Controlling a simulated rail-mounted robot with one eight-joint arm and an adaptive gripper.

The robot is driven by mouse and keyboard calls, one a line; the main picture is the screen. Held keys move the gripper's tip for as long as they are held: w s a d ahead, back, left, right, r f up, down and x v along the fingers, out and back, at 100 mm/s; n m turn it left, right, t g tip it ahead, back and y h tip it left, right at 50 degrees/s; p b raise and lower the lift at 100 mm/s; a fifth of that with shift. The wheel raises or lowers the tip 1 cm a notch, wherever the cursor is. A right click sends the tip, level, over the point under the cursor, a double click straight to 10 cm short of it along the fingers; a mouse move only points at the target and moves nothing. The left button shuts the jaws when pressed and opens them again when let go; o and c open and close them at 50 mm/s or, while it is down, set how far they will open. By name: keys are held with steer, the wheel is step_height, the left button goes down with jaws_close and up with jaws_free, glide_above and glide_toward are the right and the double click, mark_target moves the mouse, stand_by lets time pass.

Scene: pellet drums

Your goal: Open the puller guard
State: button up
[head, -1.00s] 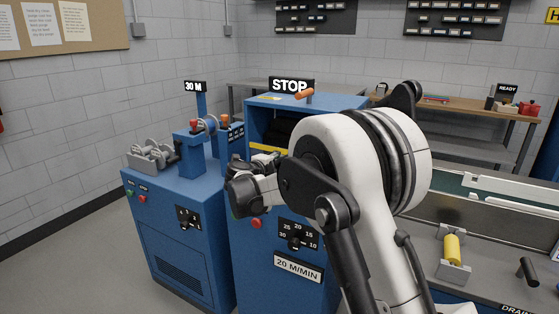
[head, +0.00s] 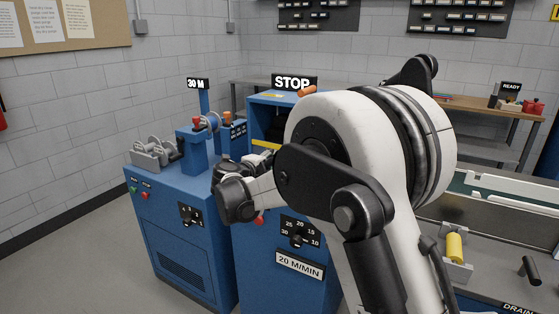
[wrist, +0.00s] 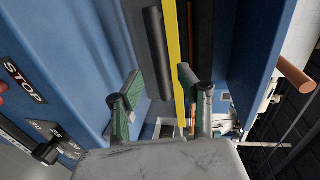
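The blue puller cabinet (head: 265,240) stands in the middle of the head view, with a "20 M/MIN" label, a speed dial and a STOP sign above it. My arm hides much of its upper front. In the wrist view, a yellow strip (wrist: 172,60) and a black bar (wrist: 157,50) lie inside the blue opening; they look like part of the guard, though I cannot be sure. The bar and strip lie beyond the fingertips, apparently untouched. My gripper also shows in the head view (head: 228,168).
An orange handle (head: 307,91) sticks out at the puller's top; it also shows in the wrist view (wrist: 296,75). A blue machine (head: 180,235) with rollers and buttons stands to the left. A trough (head: 500,195) and a yellow roller (head: 455,247) are at the right.

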steer(key=v, duration=0.6)
steer(key=shift+w, duration=0.1)
steer(key=d+r+n+t+y, duration=0.2)
steer(key=d+r, duration=0.1)
steer(key=r, duration=0.4)
steer(key=d+r+n+t+y, duration=0.1)
steer(key=d+r+n+t, duration=0.15)
steer(key=r, duration=0.45)
steer(key=s+d+r+n+g+y, duration=0.1)
steer(key=s+d+r+n+y, duration=0.25)
steer(key=s+n, duration=0.25)
steer(key=s+d+r+n+g+y, duration=0.1)
steer(key=s+d+r+n+y, duration=0.2)
steer(key=s+n+y, duration=0.3)
steer(key=s+d+f+n+g+h, duration=0.2)
steer(key=s+d+f+g, duration=0.1)
steer(key=s+d+f, duration=0.3)
steer(key=s+d+f+n+g+h, duration=0.2)
steer(key=s+d+f, duration=0.4)
steer(key=s+f, duration=0.4)
steer(key=s+d+f+n+g+h, duration=0.2)
steer(key=s+d+f+g, duration=0.3)
steer(key=s, duration=1)
step_height(320, 180, down, 3)
steer(key=shift+d, duration=1)
steer(key=shift+n, duration=0.25)
steer(key=shift+c, duration=0.2)
